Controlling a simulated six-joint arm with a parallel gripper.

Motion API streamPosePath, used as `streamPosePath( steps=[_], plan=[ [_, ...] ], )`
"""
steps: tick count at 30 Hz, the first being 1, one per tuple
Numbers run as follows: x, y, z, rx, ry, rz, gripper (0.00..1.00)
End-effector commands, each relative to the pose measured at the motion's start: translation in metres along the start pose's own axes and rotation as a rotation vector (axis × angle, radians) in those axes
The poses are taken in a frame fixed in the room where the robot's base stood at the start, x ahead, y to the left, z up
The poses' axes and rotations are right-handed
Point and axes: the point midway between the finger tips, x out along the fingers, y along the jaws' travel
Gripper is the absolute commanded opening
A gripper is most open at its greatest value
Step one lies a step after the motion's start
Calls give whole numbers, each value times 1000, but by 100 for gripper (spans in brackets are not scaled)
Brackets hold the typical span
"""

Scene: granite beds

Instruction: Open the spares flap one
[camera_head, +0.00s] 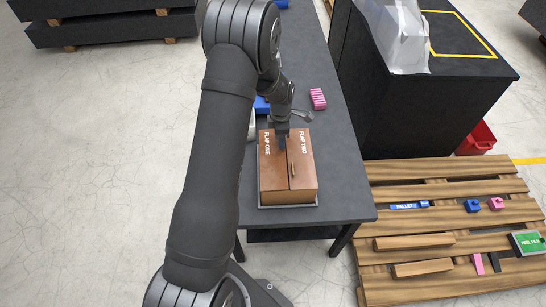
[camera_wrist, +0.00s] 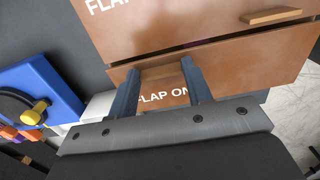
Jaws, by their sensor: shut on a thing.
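The brown spares box has two lettered flaps side by side. Flap one (camera_head: 269,176) is the left one in the head view and the lower one in the wrist view (camera_wrist: 228,78). Flap two (camera_head: 302,170) is beside it, and its bar handle (camera_wrist: 271,16) is free. My gripper (camera_head: 281,142) is over the far part of the box. In the wrist view its two fingers (camera_wrist: 159,70) are shut on the wooden handle of flap one (camera_wrist: 162,73). A dark gap runs between the flaps. Both look about level in the head view, where my gripper hides flap one's handle.
The box sits on a dark table (camera_head: 341,190). A pink block (camera_head: 317,98) lies behind it. A wooden pallet (camera_head: 395,280) with loose pieces and a dark granite block (camera_head: 455,110) are to the right.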

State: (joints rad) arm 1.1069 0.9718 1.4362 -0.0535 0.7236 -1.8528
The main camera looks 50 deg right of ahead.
Motion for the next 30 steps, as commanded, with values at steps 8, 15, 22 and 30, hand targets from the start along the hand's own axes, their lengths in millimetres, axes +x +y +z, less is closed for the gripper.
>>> streamPosePath(
  steps=[8, 15, 22, 30],
  plan=[
    [-9, 0, -4, 0, -44, 2, 40],
    [-10, 0, -5, -1, -47, 2, 40],
    [-20, 0, -13, -2, -103, 1, 40],
    [-23, 0, -14, 0, -123, 2, 40]
  ],
)
